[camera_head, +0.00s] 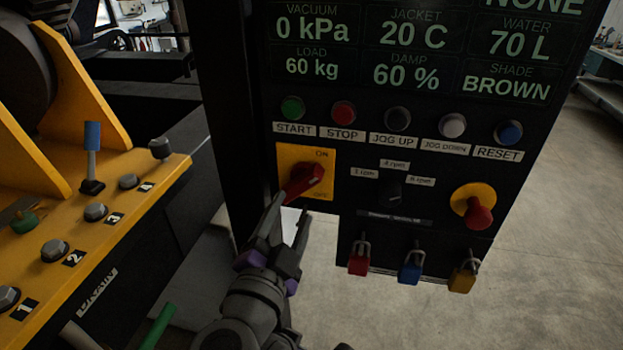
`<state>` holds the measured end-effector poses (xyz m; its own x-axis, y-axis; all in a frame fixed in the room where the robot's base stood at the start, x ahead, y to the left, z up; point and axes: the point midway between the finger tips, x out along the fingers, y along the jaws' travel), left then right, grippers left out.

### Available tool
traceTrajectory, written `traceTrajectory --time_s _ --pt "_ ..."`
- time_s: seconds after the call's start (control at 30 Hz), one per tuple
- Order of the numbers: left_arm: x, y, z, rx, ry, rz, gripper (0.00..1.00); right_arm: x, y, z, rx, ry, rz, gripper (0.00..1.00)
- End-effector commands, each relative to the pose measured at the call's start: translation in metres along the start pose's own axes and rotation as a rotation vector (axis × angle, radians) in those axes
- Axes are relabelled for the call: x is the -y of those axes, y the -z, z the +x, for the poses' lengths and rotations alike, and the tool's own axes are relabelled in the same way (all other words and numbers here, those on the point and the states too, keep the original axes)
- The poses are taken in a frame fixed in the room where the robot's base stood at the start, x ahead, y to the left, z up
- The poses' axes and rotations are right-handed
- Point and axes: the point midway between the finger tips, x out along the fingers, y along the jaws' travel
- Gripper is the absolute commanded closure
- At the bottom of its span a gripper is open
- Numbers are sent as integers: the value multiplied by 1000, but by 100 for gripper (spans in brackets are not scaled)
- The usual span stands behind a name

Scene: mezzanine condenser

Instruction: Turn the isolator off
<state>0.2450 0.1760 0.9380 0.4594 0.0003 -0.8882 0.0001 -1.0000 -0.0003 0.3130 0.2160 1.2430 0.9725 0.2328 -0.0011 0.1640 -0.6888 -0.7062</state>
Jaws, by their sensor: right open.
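The isolator is a red rotary handle (304,178) on a yellow square plate (290,157) at the lower left of the black control panel. Its handle tilts up to the right, its upper end near the ON mark (322,154). My right gripper (287,212) comes up from below and is open. Its fingertips are just below the handle's lower left end; I cannot tell whether they touch it. My left gripper is not in view.
Above the isolator is a row of buttons, with START (292,108) and STOP (343,113) nearest. A black speed selector (388,193) and a red emergency knob (478,212) are to the right. Padlocks, one red (359,262), hang below. A yellow machine (120,180) stands left.

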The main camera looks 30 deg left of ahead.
Motion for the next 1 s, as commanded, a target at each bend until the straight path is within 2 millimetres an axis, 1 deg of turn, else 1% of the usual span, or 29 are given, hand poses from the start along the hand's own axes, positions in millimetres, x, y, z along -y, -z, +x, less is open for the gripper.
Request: traceTrajectory --time_s 0.03,0.2,0.4,0.5,0.6,0.87,0.97,1.0 --pt "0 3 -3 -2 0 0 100 0 2 11 -4 -2 -1 40" --pt "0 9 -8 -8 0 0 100 1 3 45 -4 -1 0 40" --pt "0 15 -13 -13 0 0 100 1 3 76 -3 0 -1 40" --pt "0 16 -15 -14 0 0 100 1 2 84 -1 1 -1 40" --pt "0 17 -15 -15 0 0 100 0 2 88 -1 1 0 40" --pt "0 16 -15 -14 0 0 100 0 1 89 0 2 0 40" --pt "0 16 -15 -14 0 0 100 0 1 89 0 2 0 56" --pt "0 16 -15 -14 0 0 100 0 1 89 0 2 0 63"
